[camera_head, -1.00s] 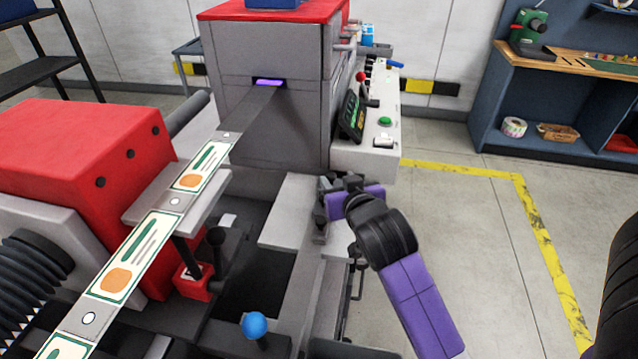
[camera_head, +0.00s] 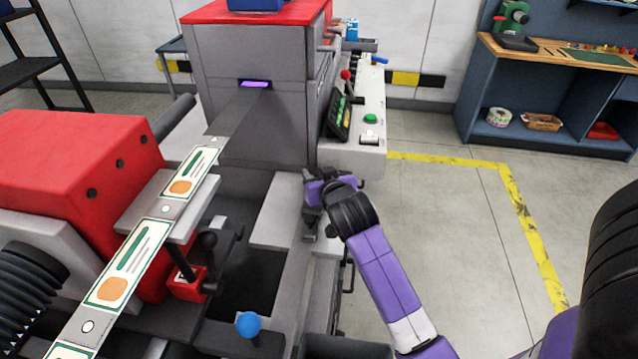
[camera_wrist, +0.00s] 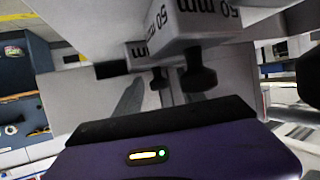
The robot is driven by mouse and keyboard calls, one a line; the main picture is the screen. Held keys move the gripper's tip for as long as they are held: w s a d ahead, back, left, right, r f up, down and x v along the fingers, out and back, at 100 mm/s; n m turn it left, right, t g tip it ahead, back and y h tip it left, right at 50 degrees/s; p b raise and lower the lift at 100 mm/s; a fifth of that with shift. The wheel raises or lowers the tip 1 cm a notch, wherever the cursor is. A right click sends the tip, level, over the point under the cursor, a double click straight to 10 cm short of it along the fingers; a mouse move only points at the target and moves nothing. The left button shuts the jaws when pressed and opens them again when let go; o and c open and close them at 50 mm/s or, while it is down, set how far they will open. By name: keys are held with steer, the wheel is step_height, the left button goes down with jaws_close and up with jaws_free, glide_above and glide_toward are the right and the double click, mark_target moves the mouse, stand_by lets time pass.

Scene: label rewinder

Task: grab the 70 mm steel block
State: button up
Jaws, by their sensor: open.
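My gripper (camera_head: 313,207) is at the machine's right side, below the control panel, with its purple body tilted and its jaws open. In the wrist view a light grey steel block (camera_wrist: 207,27) is close ahead, its upside-down label reading "50 MM". A similarly lettered grey face (camera_wrist: 143,52) shows just left of it; I cannot tell whether it is the same block. Dark knob-like parts of my gripper (camera_wrist: 178,80) appear just below the block. No label reading 70 mm is visible. In the head view, my gripper and arm hide the blocks.
The grey machine housing (camera_head: 255,115) and its control panel (camera_head: 365,130) stand close beyond my gripper. A label strip (camera_head: 130,255) runs along the left, near a blue-knobbed lever (camera_head: 249,324). Open floor (camera_head: 430,240) lies right, with a workbench (camera_head: 545,110) farther back.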

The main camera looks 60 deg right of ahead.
jaws_close()
steer(key=shift+r, duration=0.1)
stand_by(1.2)
